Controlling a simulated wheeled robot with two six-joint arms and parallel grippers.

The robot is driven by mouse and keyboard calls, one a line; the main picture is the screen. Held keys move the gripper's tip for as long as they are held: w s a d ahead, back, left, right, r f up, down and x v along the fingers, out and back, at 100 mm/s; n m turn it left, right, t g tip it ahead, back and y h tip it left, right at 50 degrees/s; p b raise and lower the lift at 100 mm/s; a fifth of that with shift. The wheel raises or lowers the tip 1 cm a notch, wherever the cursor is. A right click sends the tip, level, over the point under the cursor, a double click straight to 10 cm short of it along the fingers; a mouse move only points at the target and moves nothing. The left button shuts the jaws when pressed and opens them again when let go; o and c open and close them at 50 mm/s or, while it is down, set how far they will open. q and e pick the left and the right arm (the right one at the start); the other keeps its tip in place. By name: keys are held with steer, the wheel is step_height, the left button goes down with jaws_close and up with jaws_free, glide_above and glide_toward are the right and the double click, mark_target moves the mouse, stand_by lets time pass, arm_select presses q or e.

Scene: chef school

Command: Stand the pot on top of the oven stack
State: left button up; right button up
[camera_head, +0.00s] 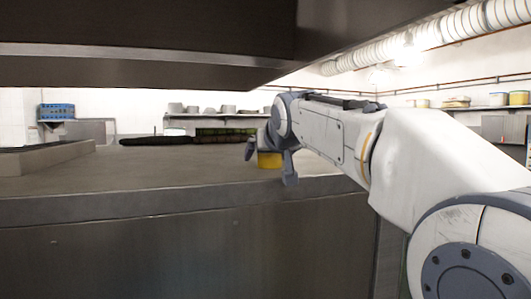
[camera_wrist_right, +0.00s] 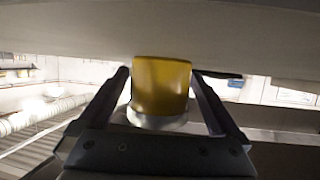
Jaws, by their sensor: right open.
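A small yellow pot (camera_head: 269,160) stands on the broad grey top surface (camera_head: 150,180) near its front edge, toward the right end. In the right wrist view the yellow pot (camera_wrist_right: 162,86) has a pale band at its lower end in the picture, and it sits between my two fingers. My right gripper (camera_head: 270,168) comes in from the right, with a finger on either side of the pot. It is open, and I cannot tell whether either finger touches the pot. My left gripper is not in view. I cannot tell for certain which surface is the oven stack's top.
A dark overhead hood (camera_head: 150,50) hangs low above the surface. A long dark green item (camera_head: 190,137) lies toward the back. A raised tray-like edge (camera_head: 50,158) is at the left. Shelves with pans (camera_head: 205,110) are on the far wall. The middle of the surface is clear.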

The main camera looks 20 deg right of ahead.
steer(key=shift+s+r+b, duration=0.1)
steer(key=shift+s+b, duration=0.15)
steer(key=shift+b, duration=0.05)
steer(key=b+v, duration=0.4)
steer(key=v, duration=0.6)
steer(key=shift+s+a+r+b, duration=0.1)
steer(key=shift+s+r+b, duration=0.05)
steer(key=shift+s+b, duration=0.15)
steer(key=shift+s+r, duration=0.25)
steer(key=shift+s, duration=0.15)
